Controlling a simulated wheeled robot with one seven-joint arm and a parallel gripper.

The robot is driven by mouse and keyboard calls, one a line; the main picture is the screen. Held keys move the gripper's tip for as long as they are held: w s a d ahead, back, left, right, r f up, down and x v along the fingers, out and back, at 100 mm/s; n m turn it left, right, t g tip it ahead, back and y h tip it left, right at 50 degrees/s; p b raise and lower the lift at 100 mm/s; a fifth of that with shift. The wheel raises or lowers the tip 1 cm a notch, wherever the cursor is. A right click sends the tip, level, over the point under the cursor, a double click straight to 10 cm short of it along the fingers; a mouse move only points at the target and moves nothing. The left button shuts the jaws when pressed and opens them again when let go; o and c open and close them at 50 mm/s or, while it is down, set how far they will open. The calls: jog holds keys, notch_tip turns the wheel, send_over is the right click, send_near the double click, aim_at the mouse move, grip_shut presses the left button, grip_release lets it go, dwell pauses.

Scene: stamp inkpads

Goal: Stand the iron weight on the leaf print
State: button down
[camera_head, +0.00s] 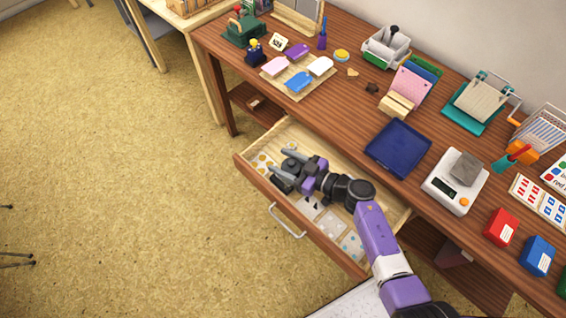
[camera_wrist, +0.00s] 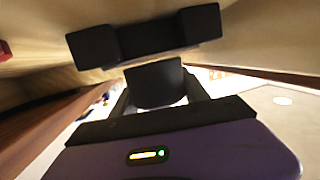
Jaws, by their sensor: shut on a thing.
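My gripper (camera_head: 284,167) is down inside the open drawer (camera_head: 262,183), shut on a dark grey thing, which I take to be the iron weight (camera_head: 290,164). In the wrist view, a dark rounded block (camera_wrist: 155,88) shows between the fingers, and the dark finger pads (camera_wrist: 146,40) are seen against the pale drawer. Whether the weight touches the drawer floor, I cannot tell. I cannot make out which is the leaf print; my gripper and arm cover part of the drawer.
The wooden desk (camera_head: 340,100) stands above and behind the drawer. On it are a blue tray (camera_head: 398,148), a white scale (camera_head: 447,188) bearing a grey block (camera_head: 467,168), and red and blue boxes at right. The drawer's front wall and handle (camera_head: 287,222) face the open floor.

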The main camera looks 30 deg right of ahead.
jog(key=shift+w+f, duration=0.1)
dwell(0.3)
jog(key=c, duration=0.6)
grip_release()
jog(key=shift+f, duration=0.1)
jog(key=v, duration=1.2)
jog(key=shift+p, duration=0.4)
jog(key=shift+s+a+r+m+t+h, duration=0.15)
jog(key=shift+s+a+r+m+h, duration=0.95)
jog(key=shift+s+r, duration=2.8)
jog(key=shift+s+a+r+m+t+h, duration=0.2)
jog(key=shift+s+a+r+m+h, duration=0.95)
jog(key=shift+s+r, duration=2.75)
jog(key=shift+s+a+r+m+t+h, duration=0.15)
jog(key=shift+s+a+r+m+h, duration=0.95)
jog(key=shift+s+r, duration=2.85)
